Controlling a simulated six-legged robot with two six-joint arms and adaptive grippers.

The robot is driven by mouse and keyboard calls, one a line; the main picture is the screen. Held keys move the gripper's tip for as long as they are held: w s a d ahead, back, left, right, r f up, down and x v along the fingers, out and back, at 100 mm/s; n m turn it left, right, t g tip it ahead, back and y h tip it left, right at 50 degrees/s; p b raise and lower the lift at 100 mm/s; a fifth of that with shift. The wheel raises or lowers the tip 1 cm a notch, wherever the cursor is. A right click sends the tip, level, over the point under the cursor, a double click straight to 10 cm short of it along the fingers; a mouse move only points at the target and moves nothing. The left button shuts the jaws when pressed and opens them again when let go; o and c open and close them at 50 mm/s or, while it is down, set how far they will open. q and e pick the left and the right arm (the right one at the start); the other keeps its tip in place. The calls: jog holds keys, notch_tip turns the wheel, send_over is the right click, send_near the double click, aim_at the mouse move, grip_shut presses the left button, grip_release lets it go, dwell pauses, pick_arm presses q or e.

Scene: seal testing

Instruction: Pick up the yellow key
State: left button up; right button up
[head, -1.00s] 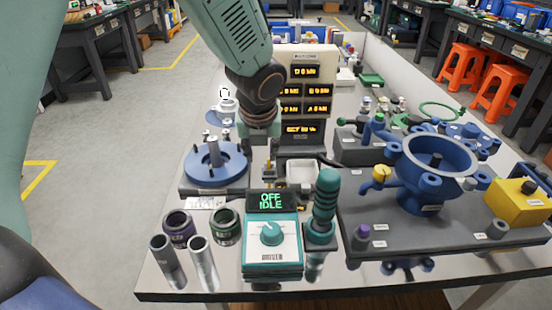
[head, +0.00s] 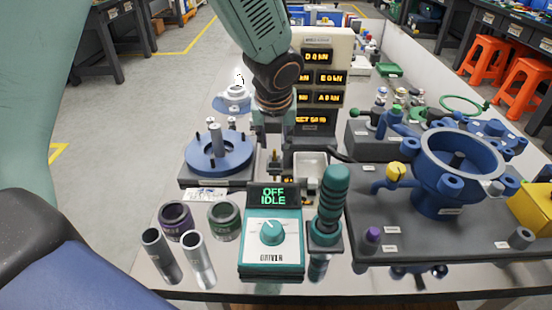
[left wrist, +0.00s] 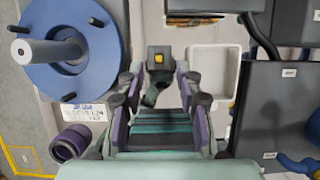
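A small dark block with a yellow square on top (left wrist: 160,57) shows in the left wrist view; it may be the yellow key or its holder. In the left wrist view the fingers of my left gripper (left wrist: 160,78) are apart, one on each side of the block, with gaps visible. Nothing is held. Whether the fingertips are level with the block cannot be told. My right gripper is not in view.
The blue disc fixture (head: 232,165) is close on the left, the white tray (head: 318,160) on the right. The display panel (head: 325,75) stands behind. The teal driver box (head: 272,258) and teal-handled tool (head: 332,200) are in front. A blue valve body (head: 440,190) stands right.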

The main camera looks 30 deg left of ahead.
aim_at(274, 151)
pick_arm(q)
jog(key=shift+w+a+f+b, duration=0.15)
jog(key=shift+f+b, duration=0.15)
jog(key=shift+f, duration=0.25)
jog(key=shift+a+f+b, duration=0.15)
jog(key=shift+f+b, duration=0.65)
jog(key=shift+w+f+b, duration=0.1)
jog(key=shift+f+b, duration=0.25)
jog(key=shift+w+f, duration=0.2)
jog(key=shift+f, duration=0.2)
jog(key=shift+w+a+f, duration=0.2)
jog(key=shift+w+f, duration=0.05)
jog(key=shift+w, duration=0.1)
jog(key=shift+s+d+r, duration=0.1)
jog(key=shift+s+r, duration=0.15)
jog(key=shift+s, duration=0.05)
jog(key=shift+c, duration=1.2)
jog(key=shift+w+f, duration=0.2)
jog(key=c, duration=0.4)
jog(key=shift+r, duration=0.1)
grip_shut()
jog(key=shift+s, duration=0.1)
